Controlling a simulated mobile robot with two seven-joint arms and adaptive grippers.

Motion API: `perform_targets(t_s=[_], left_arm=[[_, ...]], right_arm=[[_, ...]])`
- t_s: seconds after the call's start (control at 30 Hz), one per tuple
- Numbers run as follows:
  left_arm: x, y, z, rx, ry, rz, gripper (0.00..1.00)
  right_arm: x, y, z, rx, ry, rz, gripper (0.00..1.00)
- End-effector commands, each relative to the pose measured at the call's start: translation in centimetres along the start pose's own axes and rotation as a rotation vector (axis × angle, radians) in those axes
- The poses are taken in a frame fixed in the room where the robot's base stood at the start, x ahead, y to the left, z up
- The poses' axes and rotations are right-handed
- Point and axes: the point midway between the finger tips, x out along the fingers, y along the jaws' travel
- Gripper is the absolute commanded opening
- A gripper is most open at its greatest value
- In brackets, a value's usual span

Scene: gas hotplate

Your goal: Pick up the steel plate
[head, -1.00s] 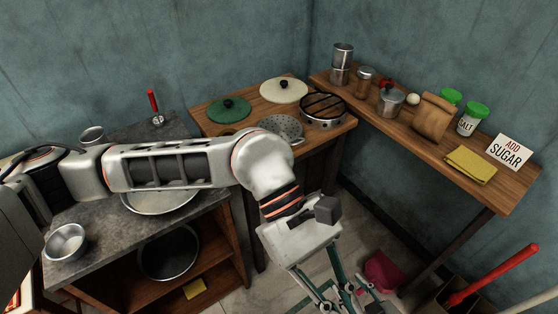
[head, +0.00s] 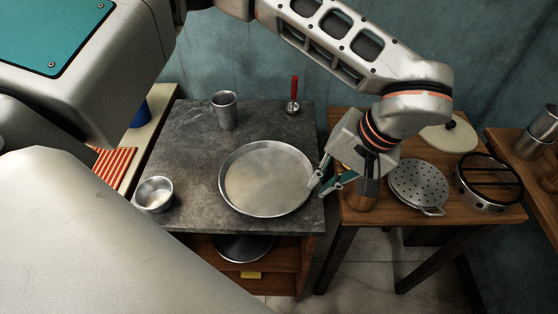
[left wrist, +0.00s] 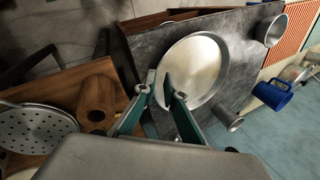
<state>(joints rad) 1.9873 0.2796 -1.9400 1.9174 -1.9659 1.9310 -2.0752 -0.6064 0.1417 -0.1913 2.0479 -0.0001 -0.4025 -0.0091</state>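The steel plate (head: 268,180), wide, round and shallow, lies flat on the dark grey counter (head: 190,165). It also shows in the left wrist view (left wrist: 197,68). My left gripper (head: 316,190) is at the plate's right rim, near the counter's right edge. In the left wrist view its two green fingers (left wrist: 160,84) are apart, with the plate's near rim at or between their tips. I cannot tell whether they touch it. My right gripper is not in view.
A steel cup (head: 225,110), a small bowl (head: 154,194) and a red-handled tool (head: 293,95) stand on the counter. The wooden table (head: 400,225) at right holds a perforated pan (head: 418,183) and a round burner (head: 488,182). Another dark round pan (head: 245,248) is on the shelf below.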

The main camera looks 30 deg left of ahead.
Motion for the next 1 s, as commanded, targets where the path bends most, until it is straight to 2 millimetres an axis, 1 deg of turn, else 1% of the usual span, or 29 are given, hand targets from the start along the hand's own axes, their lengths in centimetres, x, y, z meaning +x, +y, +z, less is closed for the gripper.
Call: perform_targets(t_s=[0.3, 0.37, 0.47, 0.6, 0.73, 0.93, 0.97, 1.0], left_arm=[[3.0, -0.1, 0.1, 0.002, -0.003, -0.001, 0.10], [3.7, -0.1, 0.0, 0.001, -0.004, -0.001, 0.10], [5.3, -0.3, 0.0, 0.001, -0.006, -0.001, 0.10], [7.1, -0.3, 0.0, 0.002, -0.005, -0.001, 0.10], [7.7, -0.3, -0.1, 0.001, -0.001, 0.000, 0.10], [7.7, -0.4, -0.1, 0.000, 0.000, 0.000, 0.10], [7.7, -0.4, -0.1, 0.000, 0.000, 0.000, 0.08], [7.7, -0.3, -0.1, 0.000, 0.000, 0.000, 0.00]], right_arm=[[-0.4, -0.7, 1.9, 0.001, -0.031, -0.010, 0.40], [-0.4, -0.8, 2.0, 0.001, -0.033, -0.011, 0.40], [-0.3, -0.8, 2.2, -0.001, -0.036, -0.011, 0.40], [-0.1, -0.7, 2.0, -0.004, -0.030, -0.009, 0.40], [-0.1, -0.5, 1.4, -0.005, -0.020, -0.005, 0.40], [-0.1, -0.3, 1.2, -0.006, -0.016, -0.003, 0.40], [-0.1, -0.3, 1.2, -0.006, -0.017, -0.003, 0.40], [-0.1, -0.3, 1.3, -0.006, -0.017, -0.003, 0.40]])
